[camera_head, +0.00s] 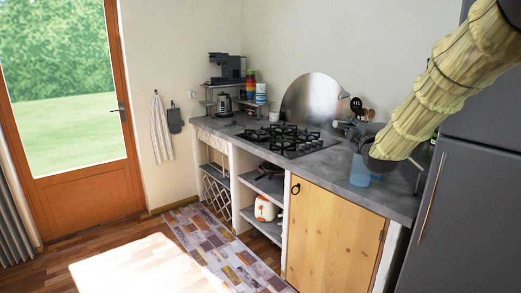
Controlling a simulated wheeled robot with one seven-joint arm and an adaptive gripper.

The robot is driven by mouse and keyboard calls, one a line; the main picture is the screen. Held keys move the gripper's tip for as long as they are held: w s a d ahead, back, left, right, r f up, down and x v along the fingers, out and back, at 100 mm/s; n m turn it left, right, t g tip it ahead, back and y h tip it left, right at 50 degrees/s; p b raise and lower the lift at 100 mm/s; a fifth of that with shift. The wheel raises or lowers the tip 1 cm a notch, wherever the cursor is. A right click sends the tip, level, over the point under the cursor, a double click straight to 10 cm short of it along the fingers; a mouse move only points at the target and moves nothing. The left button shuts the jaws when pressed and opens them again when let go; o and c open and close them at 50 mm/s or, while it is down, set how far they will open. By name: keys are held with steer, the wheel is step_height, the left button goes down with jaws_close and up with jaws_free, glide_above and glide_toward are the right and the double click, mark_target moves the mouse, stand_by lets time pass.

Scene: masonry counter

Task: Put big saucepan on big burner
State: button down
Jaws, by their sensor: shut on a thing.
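The black gas hob (287,140) with several burners is set in the grey counter; at this size I cannot tell which burner is the big one. My arm in its yellow sleeve comes in from the upper right. Its dark end and my gripper (347,127) are over the counter to the right of the hob. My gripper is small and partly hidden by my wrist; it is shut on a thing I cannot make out. I cannot clearly pick out the big saucepan. A dark pan (270,171) lies on the shelf under the hob.
A round metal sheet (312,98) leans on the wall behind the hob. Dark utensils (357,105) stand behind my gripper. A translucent blue container (359,172) is below my wrist. A kettle (224,104) and coffee machine (226,68) stand far left. A grey fridge (465,200) bounds the right.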

steer(key=s+a+f, duration=0.2)
steer(key=a+f, duration=0.1)
steer(key=f, duration=0.6)
steer(key=s+a+f+y, duration=0.1)
steer(key=a+f, duration=0.2)
steer(key=f, duration=0.7)
steer(key=s+a+f, duration=0.2)
steer(key=a+f, duration=0.1)
steer(key=f, duration=0.6)
steer(key=s+a+f, duration=0.3)
steer(key=s+f, duration=1.2)
steer(key=f, duration=0.4)
steer(key=s+r, duration=0.2)
steer(key=s, duration=0.5)
steer(key=shift+s+a+r+h+b, duration=0.15)
steer(key=shift+a+r+h+b, duration=0.15)
steer(key=shift+r+b, duration=0.1)
steer(key=shift+r, duration=0.15)
